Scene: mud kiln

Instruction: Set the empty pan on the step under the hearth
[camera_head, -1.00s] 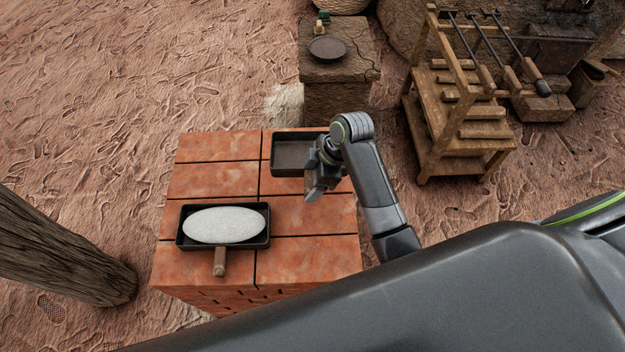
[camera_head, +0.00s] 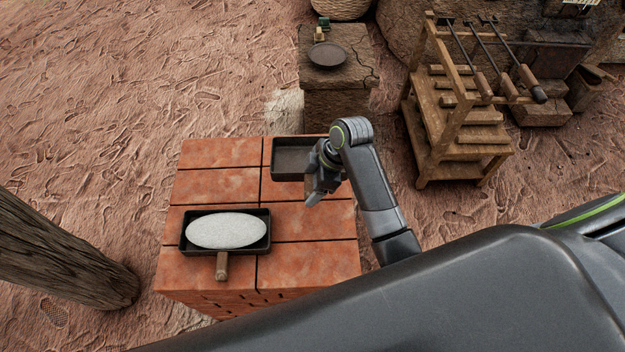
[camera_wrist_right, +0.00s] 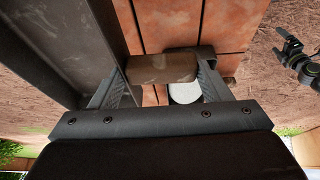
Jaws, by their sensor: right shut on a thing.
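The empty pan (camera_head: 292,158) is dark, rectangular and shallow, at the back right of the brick block. Its dark wall (camera_wrist_right: 62,45) fills the left of the right wrist view. My right gripper (camera_head: 317,190) is shut on the pan's wooden handle (camera_wrist_right: 162,68), which lies between the fingers. Whether the pan touches the bricks is unclear. A second pan (camera_head: 224,262) holds a pale oval loaf (camera_head: 226,230). My left gripper (camera_wrist_right: 284,45) shows small at the right of the right wrist view; its jaws are unclear. A dark hearth-like structure (camera_head: 556,58) has a low block (camera_head: 545,108) below it.
The red brick block (camera_head: 310,255) carries the loaf pan. A stone pedestal (camera_head: 345,100) with a round dark plate (camera_head: 327,55) stands behind it. A wooden rack (camera_head: 440,155) with long-handled tools stands right. A wooden post (camera_head: 60,250) rises left. Open earth lies between.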

